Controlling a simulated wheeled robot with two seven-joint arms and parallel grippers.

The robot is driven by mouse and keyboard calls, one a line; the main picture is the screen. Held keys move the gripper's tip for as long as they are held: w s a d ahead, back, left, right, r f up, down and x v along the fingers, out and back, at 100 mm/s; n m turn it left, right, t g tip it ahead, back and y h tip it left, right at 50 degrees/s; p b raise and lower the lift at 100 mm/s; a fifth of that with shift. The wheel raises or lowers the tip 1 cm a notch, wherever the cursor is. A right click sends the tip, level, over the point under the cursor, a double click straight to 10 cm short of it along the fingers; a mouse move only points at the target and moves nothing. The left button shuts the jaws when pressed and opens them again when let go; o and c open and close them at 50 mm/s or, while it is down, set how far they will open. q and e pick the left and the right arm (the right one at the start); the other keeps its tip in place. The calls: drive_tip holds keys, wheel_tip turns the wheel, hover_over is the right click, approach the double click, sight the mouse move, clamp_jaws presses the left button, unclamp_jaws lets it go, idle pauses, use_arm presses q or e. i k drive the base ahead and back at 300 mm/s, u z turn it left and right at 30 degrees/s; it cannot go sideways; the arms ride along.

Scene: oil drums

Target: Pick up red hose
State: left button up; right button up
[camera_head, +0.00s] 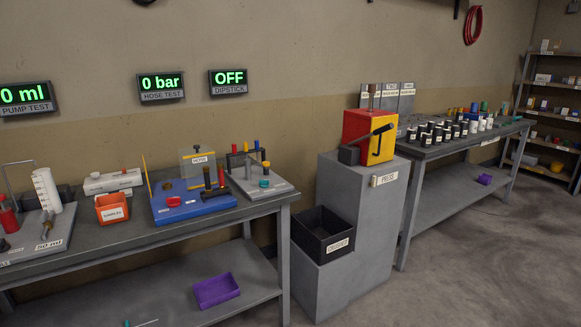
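A small red ring-like piece (174,201) lies on the blue board (205,206) on the left bench; it could be a short red hose, but it is too small to tell. A larger coiled red hose or cable (474,25) hangs high on the back wall at the upper right. Neither of my grippers shows in the head view.
The left bench (130,237) also carries an orange bin (112,207) and a grey plate with coloured rods (262,182). A grey press stand (360,220) with a black bin (322,234) stands right of it. The floor at the lower right is clear.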

sight(223, 186)
drive_tip(key=i, duration=1.2)
drive_tip(key=u, duration=0.5)
